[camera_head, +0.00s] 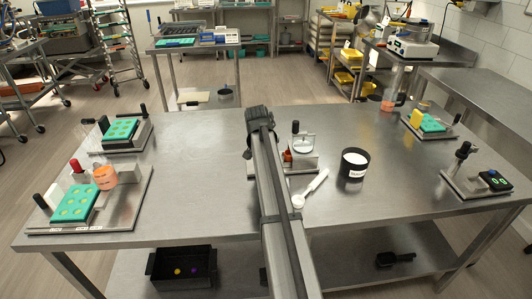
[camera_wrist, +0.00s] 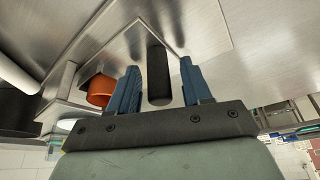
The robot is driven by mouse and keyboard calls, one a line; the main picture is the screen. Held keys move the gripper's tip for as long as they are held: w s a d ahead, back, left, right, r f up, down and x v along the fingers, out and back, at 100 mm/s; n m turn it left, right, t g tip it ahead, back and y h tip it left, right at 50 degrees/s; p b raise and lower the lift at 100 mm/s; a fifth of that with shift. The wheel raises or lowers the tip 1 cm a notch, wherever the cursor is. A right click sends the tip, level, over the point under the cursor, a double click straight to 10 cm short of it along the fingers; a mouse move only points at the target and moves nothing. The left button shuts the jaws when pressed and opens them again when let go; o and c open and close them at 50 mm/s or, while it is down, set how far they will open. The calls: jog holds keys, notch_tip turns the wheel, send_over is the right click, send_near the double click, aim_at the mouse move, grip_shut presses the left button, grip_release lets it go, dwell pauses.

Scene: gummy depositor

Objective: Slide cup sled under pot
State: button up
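In the wrist view, my gripper (camera_wrist: 159,65) is open, its two blue fingers on either side of a black upright handle (camera_wrist: 157,80). Gaps show between the handle and both fingers. An orange cup (camera_wrist: 101,90) sits left of the fingers, next to a grey block. In the head view, the middle station has a clear pot (camera_head: 303,144) with a black knob (camera_head: 295,127) near it and a small orange-brown cup (camera_head: 287,156) below and to the left. My arm covers the left part of this station, and my gripper is hidden there. Whether the handle belongs to the cup's sled is unclear.
A black tub with white contents (camera_head: 354,164) and a white spoon (camera_head: 311,188) are right of the middle station. Stations with teal molds (camera_head: 77,203) stand at the left. Other stations stand at the right.

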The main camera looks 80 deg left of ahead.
jog(key=v, duration=1.4)
jog(key=w+a+f+m, duration=0.1)
jog(key=f, duration=0.3)
jog(key=a+f+m, duration=0.1)
jog(key=a+f, duration=0.1)
jog(key=f, duration=0.2)
jog(key=w+a+f+m+t, duration=0.1)
jog(key=f, duration=0.3)
jog(key=shift+w+a+f+m+h, duration=0.2)
jog(key=shift+w+a+m+h, duration=0.1)
jog(key=shift+h, duration=0.1)
dwell(0.4)
grip_shut()
